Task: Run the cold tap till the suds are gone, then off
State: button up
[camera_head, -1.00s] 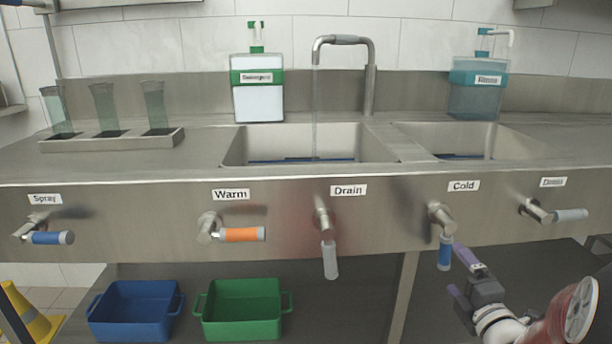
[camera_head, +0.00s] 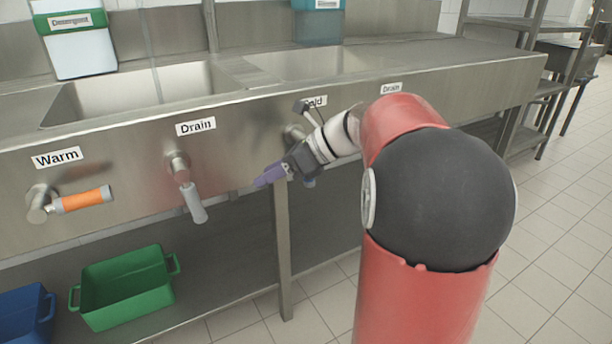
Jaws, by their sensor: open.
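The cold tap's valve (camera_head: 293,132) is on the sink front under the "Cold" label (camera_head: 314,101), which my arm partly covers. A thin stream of water (camera_head: 153,50) falls into the left basin (camera_head: 75,104); the spout is out of view. No suds show in the visible part of the basin.
The drain handle (camera_head: 193,203) hangs down to the left of my gripper. The orange warm handle (camera_head: 84,199) lies sideways. A green tub (camera_head: 125,290) and a blue tub (camera_head: 27,315) stand below. A table leg (camera_head: 283,250) stands under my gripper. Tiled floor is free at right.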

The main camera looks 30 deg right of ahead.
jog(key=d+r+n+g+h+b, duration=0.2)
jog(key=d+n+g+h, duration=0.1)
jog(key=d+n+h, duration=0.35)
jog(key=m, duration=0.4)
send_near(308, 184)
jog(key=w, duration=0.2)
jog(key=shift+n, duration=0.25)
jog(key=b+x, duration=0.1)
jog(key=x, duration=0.5)
jog(key=shift+a+f, duration=0.25)
grip_shut()
